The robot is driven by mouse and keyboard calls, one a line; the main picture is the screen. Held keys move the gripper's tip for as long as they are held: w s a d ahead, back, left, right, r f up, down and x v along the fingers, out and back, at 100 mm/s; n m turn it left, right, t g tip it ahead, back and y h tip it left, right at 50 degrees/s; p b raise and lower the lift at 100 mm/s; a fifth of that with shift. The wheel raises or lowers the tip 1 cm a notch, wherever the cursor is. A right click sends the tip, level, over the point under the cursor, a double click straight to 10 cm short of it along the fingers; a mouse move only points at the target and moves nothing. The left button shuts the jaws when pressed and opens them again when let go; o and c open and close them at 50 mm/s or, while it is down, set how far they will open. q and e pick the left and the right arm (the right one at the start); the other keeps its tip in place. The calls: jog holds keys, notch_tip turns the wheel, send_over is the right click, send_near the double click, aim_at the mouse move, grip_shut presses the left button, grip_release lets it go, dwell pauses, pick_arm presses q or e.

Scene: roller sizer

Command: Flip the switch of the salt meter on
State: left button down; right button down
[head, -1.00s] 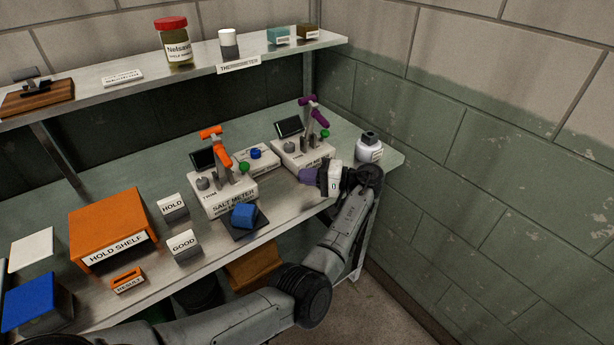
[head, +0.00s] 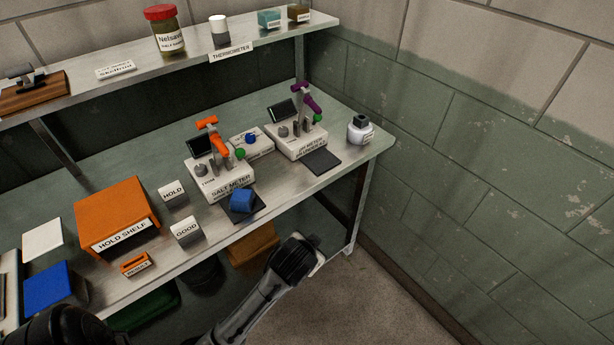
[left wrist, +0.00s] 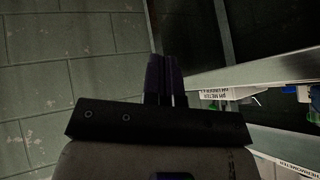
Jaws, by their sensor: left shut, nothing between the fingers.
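The salt meter (head: 222,182) is a white box with a front label, a dark screen, grey knobs, an orange arm (head: 212,140) and a green knob (head: 240,154). It stands on the bench in the head view. Its switch is too small to tell apart. My left arm's wrist is in front of the bench, right of and below the salt meter; the fingers are hidden there. The left wrist view shows my left gripper (left wrist: 166,75) shut and empty. My right gripper is not in view.
A similar meter with a purple arm (head: 306,98) stands to the right, a dark pad (head: 322,162) before it. A white bottle (head: 360,130) stands near the right edge. The orange hold shelf (head: 118,215) and upright HOLD and GOOD signs stand left. The wall closes the right side.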

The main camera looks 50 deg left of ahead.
pick_arm(q)
jog(key=s+d+f+m+g+h+p, duration=0.1)
jog(key=s+d, duration=0.3)
jog(key=s, duration=0.6)
jog(key=s+d+f+m+g+h+p, duration=0.1)
jog(key=s+d+f+g+h, duration=0.1)
jog(key=s, duration=0.9)
jog(key=d+f+h, duration=0.1)
jog(key=d, duration=0.1)
jog(key=shift+s+d+f+m+p, duration=0.25)
jog(key=shift+s+d+m+p, duration=0.05)
jog(key=shift+d, duration=0.05)
